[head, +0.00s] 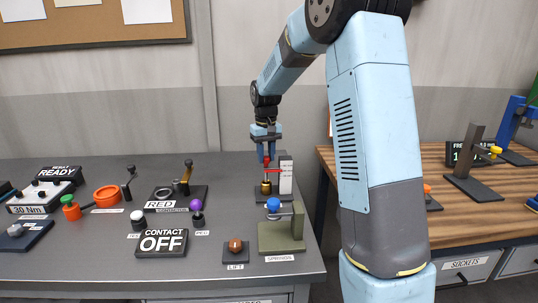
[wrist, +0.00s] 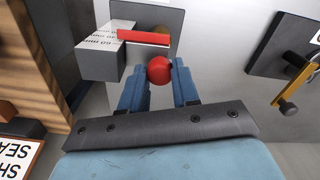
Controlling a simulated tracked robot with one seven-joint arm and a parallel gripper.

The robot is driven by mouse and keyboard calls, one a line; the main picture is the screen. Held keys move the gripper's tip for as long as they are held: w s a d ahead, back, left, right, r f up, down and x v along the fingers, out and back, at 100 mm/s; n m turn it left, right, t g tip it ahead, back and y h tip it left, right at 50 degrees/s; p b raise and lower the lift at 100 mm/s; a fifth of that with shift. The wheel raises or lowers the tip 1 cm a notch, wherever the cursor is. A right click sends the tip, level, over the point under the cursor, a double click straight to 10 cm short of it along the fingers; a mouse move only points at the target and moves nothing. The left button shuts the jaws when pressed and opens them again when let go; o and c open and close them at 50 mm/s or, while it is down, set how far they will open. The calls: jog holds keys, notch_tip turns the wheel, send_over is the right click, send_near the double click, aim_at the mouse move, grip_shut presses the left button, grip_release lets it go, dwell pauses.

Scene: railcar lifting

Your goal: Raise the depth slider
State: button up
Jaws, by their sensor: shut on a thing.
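The depth slider's red ball knob (wrist: 159,69) sits between the blue fingers of my gripper (wrist: 160,82) in the wrist view. A red pointer bar (wrist: 143,38) lies across the slider's white scale plate (wrist: 107,36) beside it. In the head view my gripper (head: 266,146) comes down from above onto the slider at the back right of the grey bench. The red pointer (head: 275,169) shows there near the upper part of the upright white scale (head: 285,178). A brass-coloured part (head: 266,187) is below it. The knob is mostly hidden by the fingers in this view.
A green stand with a blue knob (head: 274,205) is just in front of the slider. A lift control with a brown knob (head: 235,246), a purple-knobbed lever (head: 196,206) and a CONTACT OFF sign (head: 162,243) are nearby. A wooden bench (head: 452,208) stands to the right.

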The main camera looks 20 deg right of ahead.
grip_shut()
jog(key=shift+r, duration=1.15)
jog(key=o, duration=0.9)
grip_release()
notch_tip(320, 180, up, 14)
jog(key=shift+f, duration=0.2)
